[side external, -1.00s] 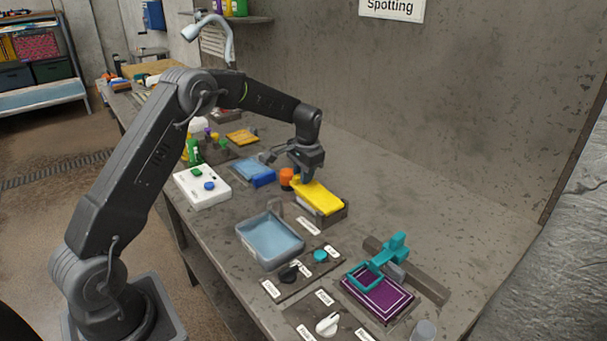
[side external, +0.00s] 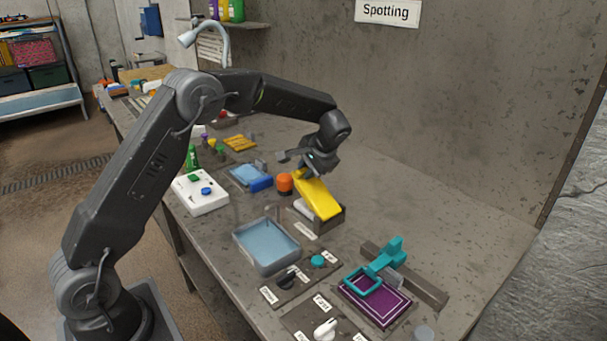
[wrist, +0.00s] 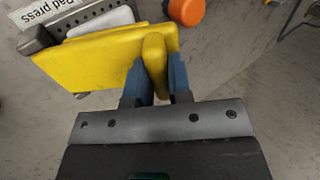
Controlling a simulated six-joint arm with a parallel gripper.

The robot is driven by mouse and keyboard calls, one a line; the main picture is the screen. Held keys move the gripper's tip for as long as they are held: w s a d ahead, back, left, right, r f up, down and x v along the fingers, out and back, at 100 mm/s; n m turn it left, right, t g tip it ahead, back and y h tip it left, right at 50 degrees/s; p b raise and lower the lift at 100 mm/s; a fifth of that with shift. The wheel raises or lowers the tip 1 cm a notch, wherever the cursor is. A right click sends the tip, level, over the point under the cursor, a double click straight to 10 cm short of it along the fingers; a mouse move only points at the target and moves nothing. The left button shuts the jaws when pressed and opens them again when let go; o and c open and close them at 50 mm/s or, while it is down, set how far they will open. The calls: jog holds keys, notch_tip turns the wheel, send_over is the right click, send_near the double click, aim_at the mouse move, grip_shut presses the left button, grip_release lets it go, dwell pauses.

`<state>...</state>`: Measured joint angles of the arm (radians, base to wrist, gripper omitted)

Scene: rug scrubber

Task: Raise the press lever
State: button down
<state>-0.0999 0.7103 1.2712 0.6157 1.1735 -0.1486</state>
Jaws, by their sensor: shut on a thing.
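The yellow press lever (side external: 318,198) is a broad plate on a grey press base (side external: 328,222). It is tilted up at its end by my gripper, with a white pad (side external: 303,208) showing beneath it. In the wrist view the yellow plate (wrist: 105,60) spans the upper left, with the white pad (wrist: 100,21) behind it. My gripper (wrist: 155,80) is shut on the lever's yellow handle (wrist: 154,55), one blue-grey finger on each side. In the side view my gripper (side external: 306,172) is at the lever's far end, its fingertips partly hidden.
An orange knob (side external: 284,183) stands just left of the press; it also shows in the wrist view (wrist: 187,11). A blue tray (side external: 267,246) and a teal clamp frame (side external: 378,265) over a purple mat (side external: 376,301) lie nearer. The bench right of the press is clear.

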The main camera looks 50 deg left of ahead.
jog(key=d+r+y, duration=0.1)
jog(key=d+y, duration=0.1)
jog(key=d+r+y, duration=0.1)
jog(key=d+y, duration=0.1)
jog(key=d+r+y, duration=0.1)
jog(key=shift+d+y, duration=0.4)
jog(key=shift+d+f, duration=0.1)
jog(key=shift+d, duration=2.85)
jog(key=c, duration=1)
grip_release()
jog(key=shift+c, duration=0.2)
